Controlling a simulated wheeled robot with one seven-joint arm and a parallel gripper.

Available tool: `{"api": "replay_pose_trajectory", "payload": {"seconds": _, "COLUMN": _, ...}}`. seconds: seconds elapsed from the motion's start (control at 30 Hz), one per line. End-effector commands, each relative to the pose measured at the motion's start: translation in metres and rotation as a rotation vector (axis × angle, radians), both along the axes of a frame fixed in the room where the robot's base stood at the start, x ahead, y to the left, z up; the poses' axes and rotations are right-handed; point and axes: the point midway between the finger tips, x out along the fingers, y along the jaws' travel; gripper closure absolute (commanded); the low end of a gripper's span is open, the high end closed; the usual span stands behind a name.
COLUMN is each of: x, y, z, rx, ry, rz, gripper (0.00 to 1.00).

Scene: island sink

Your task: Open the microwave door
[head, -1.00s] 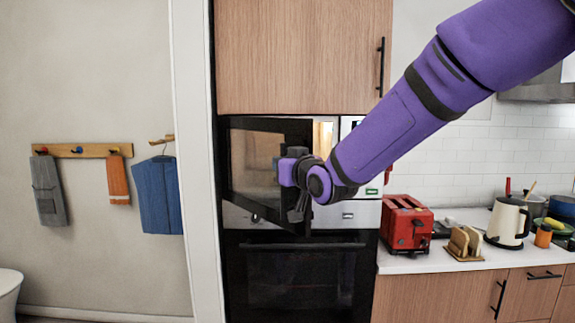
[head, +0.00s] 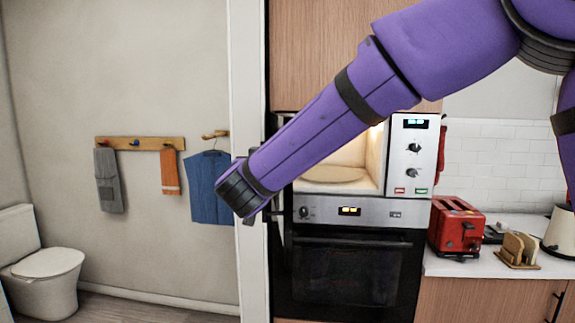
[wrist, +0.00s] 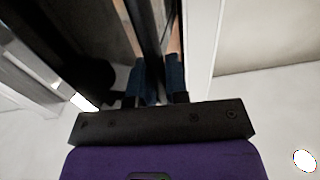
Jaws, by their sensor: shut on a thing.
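The microwave (head: 409,165) is built in above the oven, and its lit cavity with a round plate (head: 335,174) is exposed. Its door stands swung out to the left, seen nearly edge-on and mostly hidden behind my arm. The wrist view shows the dark door panel (wrist: 95,35) close up. My gripper (wrist: 158,85) has its two blue-tipped fingers around a dark upright bar at the door, which looks like its handle; the exact contact is hard to see. In the head view my wrist hides most of the gripper, left of the microwave.
A white wall edge (head: 248,70) stands close beside the door on the left. The oven (head: 350,275) is below. A red toaster (head: 458,226) and a bread rack (head: 518,250) stand on the right counter. Open floor lies at the left near the toilet (head: 45,262).

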Motion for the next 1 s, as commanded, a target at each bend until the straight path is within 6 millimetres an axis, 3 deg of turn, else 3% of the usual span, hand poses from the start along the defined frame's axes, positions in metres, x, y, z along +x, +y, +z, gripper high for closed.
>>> {"api": "replay_pose_trajectory", "payload": {"seconds": 0.2, "x": 0.004, "y": 0.043, "z": 0.0, "rx": 0.002, "ry": -0.001, "rz": -0.107, "gripper": 1.0}}
{"api": "replay_pose_trajectory", "payload": {"seconds": 0.43, "x": 0.01, "y": 0.072, "z": 0.0, "rx": 0.001, "ry": -0.002, "rz": -0.188, "gripper": 1.0}}
{"api": "replay_pose_trajectory", "payload": {"seconds": 0.7, "x": 0.014, "y": 0.086, "z": 0.002, "rx": 0.001, "ry": -0.005, "rz": -0.231, "gripper": 1.0}}
{"api": "replay_pose_trajectory", "payload": {"seconds": 1.0, "x": 0.014, "y": 0.087, "z": 0.002, "rx": 0.001, "ry": -0.006, "rz": -0.238, "gripper": 1.0}}
